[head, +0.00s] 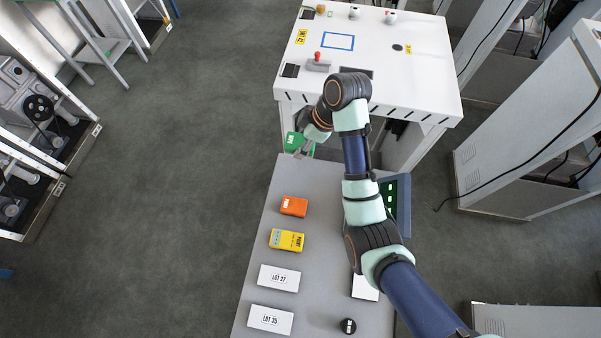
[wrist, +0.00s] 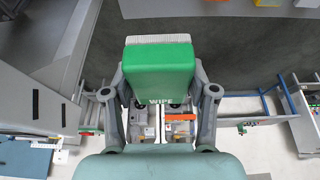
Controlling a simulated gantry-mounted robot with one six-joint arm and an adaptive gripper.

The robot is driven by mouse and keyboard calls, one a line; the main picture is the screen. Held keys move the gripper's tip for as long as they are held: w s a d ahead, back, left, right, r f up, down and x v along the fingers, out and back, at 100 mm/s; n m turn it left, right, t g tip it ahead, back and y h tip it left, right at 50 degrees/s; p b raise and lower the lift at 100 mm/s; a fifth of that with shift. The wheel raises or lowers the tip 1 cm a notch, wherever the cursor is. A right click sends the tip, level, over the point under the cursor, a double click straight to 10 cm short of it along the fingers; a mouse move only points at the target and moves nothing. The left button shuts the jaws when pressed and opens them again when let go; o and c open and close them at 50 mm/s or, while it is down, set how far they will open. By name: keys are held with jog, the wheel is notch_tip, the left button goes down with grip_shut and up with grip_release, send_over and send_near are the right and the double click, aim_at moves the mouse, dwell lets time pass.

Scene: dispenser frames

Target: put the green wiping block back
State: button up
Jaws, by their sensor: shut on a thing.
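The green wiping block (head: 291,142) is held in my gripper (head: 304,150), near the far left corner of the grey table (head: 322,225). In the head view it appears at the gap between that table and the white bench. In the wrist view the green block (wrist: 160,68), marked "WIPE" with a pale ribbed face at the top, sits between the two fingers of my gripper (wrist: 160,92). The fingers are shut on its sides. The block's height above the surfaces below is hard to tell.
The white bench (head: 420,85) has a blue outlined square (head: 338,41) and a red-topped lever (head: 318,62). On the grey table are an orange block (head: 294,206), a yellow block (head: 287,240), white LOT boxes (head: 279,278) and a black knob (head: 348,326). My arm spans the table's right side.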

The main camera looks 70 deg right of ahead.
jog(key=b, duration=0.6)
send_over(299, 179)
jog(key=s, duration=0.1)
notch_tip(299, 179, down, 15)
jog(key=shift+d+f, duration=0.1)
jog(key=shift+f, duration=2.35)
jog(key=shift+f+b, duration=0.2)
jog(key=shift+b, duration=0.1)
jog(key=o, duration=1.2)
jog(key=p+v, duration=0.2)
jog(key=v, duration=1)
jog(key=shift+r, duration=0.25)
